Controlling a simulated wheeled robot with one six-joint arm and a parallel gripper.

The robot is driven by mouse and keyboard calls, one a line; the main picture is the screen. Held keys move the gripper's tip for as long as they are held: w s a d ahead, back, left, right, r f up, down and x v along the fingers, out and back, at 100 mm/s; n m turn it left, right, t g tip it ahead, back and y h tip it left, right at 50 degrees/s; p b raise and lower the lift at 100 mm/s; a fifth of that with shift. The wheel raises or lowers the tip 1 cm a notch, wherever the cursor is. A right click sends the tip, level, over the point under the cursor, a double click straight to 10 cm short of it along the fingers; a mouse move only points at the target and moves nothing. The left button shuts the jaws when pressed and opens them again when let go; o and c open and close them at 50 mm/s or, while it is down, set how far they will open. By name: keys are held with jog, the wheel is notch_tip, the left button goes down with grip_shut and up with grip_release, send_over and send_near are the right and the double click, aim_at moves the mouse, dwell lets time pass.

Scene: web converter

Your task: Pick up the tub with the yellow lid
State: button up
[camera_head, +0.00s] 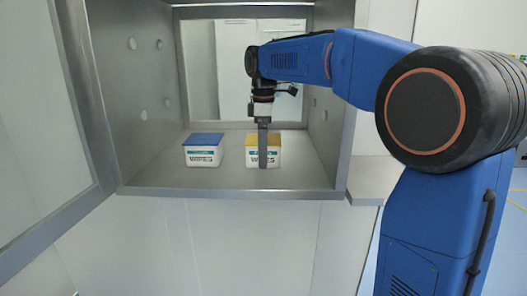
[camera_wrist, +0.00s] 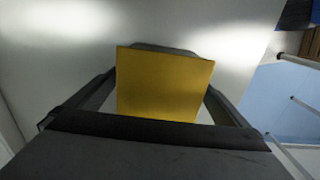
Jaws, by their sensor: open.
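The tub with the yellow lid (camera_head: 277,155) is white with printed lettering and stands on the floor of a metal-framed compartment. In the wrist view its yellow lid (camera_wrist: 163,85) fills the middle of the picture. My gripper (camera_head: 263,163) reaches down over this tub, and a finger covers part of its front. In the wrist view my gripper (camera_wrist: 162,75) is open, with a dark finger on either side of the lid. I cannot tell whether the fingers touch the tub. The fingertips are partly hidden.
A similar white tub with a blue lid (camera_head: 204,152) stands to the left with a gap between. The compartment has metal side walls (camera_head: 130,75), a front sill (camera_head: 225,191) and a window at the back (camera_head: 215,70). Its floor is otherwise clear.

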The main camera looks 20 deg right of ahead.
jog(key=c, duration=1.1)
jog(key=shift+r, duration=0.15)
